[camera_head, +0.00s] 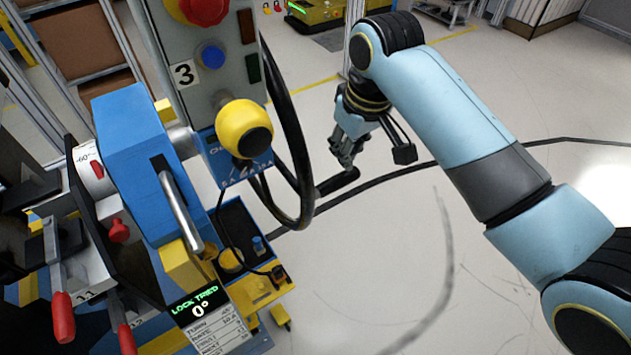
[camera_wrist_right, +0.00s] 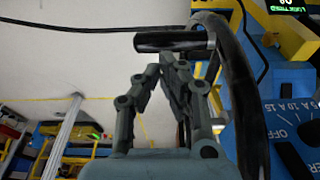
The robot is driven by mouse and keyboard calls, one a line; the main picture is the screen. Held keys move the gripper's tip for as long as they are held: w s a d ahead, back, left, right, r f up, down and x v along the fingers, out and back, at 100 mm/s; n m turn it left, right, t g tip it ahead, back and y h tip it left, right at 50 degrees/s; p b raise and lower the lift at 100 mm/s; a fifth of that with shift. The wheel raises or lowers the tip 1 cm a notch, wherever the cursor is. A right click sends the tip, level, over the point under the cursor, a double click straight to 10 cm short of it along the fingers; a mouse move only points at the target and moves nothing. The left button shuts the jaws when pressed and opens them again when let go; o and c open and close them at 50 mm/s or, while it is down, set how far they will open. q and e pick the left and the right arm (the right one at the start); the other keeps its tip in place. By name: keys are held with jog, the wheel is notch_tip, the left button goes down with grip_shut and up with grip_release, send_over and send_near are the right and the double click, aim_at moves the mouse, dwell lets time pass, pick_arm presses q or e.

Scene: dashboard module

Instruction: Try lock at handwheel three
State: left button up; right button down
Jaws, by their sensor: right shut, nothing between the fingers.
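Handwheel three is a black wheel (camera_head: 303,165) seen nearly edge-on beside the panel plate marked 3 (camera_head: 185,73). Its black crank handle (camera_head: 340,182) sticks out to the right from the lower rim. The handle also shows in the right wrist view (camera_wrist_right: 168,41), with the rim (camera_wrist_right: 243,95) to its right. My right gripper (camera_head: 346,165) is shut and empty just above the handle in the head view; in the wrist view (camera_wrist_right: 169,60) its fingertips lie close to the handle. I cannot tell whether they touch. A small display (camera_head: 195,300) reads "LOCK TRIED 0°". My left gripper is not in view.
A yellow knob with a black centre (camera_head: 245,128) sits left of the wheel. A blue housing (camera_head: 135,150), red-handled levers (camera_head: 62,315) and a yellow-and-blue base (camera_head: 245,270) crowd the left. The floor (camera_head: 430,270) right of the wheel is open.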

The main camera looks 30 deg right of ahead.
jog(key=shift+r, duration=2.1)
jog(key=s+d+r+t+h, duration=0.1)
jog(key=s+r, duration=0.1)
jog(key=s, duration=1.7)
notch_tip(320, 180, down, 41)
jog(key=s+d+g+b, duration=0.1)
jog(key=s+d+b, duration=0.15)
jog(key=b, duration=1.15)
jog(key=s+f+b, duration=0.5)
jog(key=s+f, duration=0.4)
jog(key=f, duration=0.4)
jog(key=s+d+f+g+b, duration=0.1)
jog(key=s+f+b, duration=0.4)
jog(key=s+f, duration=0.4)
notch_tip(320, 180, down, 4)
jog(key=shift+r, duration=0.15)
